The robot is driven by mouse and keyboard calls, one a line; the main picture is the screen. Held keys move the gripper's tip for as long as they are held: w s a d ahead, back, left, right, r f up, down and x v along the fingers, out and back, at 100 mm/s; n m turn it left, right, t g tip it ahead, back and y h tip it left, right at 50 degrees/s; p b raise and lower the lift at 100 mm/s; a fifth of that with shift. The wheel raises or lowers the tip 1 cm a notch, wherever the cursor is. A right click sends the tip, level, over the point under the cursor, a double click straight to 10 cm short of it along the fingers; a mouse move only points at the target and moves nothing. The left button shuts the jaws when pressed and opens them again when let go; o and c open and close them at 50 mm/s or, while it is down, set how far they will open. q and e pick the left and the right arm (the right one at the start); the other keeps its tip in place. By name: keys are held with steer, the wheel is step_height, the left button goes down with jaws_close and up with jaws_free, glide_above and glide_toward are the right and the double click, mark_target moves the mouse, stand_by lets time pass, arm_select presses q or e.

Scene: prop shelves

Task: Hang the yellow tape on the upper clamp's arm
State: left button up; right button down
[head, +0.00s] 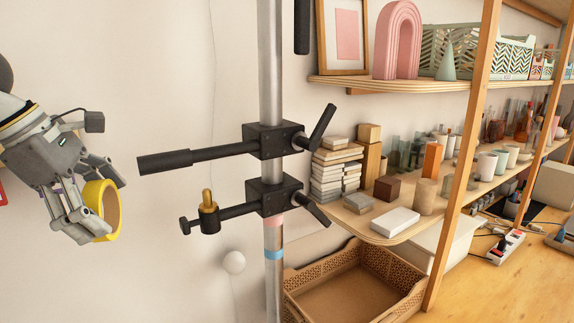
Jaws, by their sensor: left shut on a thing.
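The yellow tape roll (114,209) is at the left of the head view. My left gripper (92,212) is shut on it, and the fingers hide part of the roll. The ring hangs upright, its hole partly visible. The upper clamp (272,141) is fixed on a vertical metal pole. Its black arm (190,158) points left and ends in a thicker grip, bare. The tape is to the left of the arm's tip and a little lower, apart from it. The lower clamp (270,195) sits just below, with a brass piece on its arm. My right gripper is not in view.
The metal pole (271,70) stands in the middle. Wooden shelves with stacked blocks (328,178), jars and a pink arch (397,40) fill the right. A woven crate (350,285) is below them. The space between tape and clamp arm is clear.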

arm_select(q)
steer(key=s+d+f+m+g, duration=0.2)
steer(key=f+m, duration=0.4)
steer(key=f, duration=0.4)
steer(key=s+d+f+m+g, duration=0.3)
steer(key=s+d+f+m, duration=0.2)
steer(key=f, duration=0.5)
steer(key=s+d+f+m+g, duration=0.3)
steer(key=s+f+m, duration=0.1)
steer(key=f+m, duration=0.5)
steer(key=shift+s+d+f+y, duration=0.3)
steer(key=shift+d+f, duration=0.1)
steer(key=shift+f, duration=0.15)
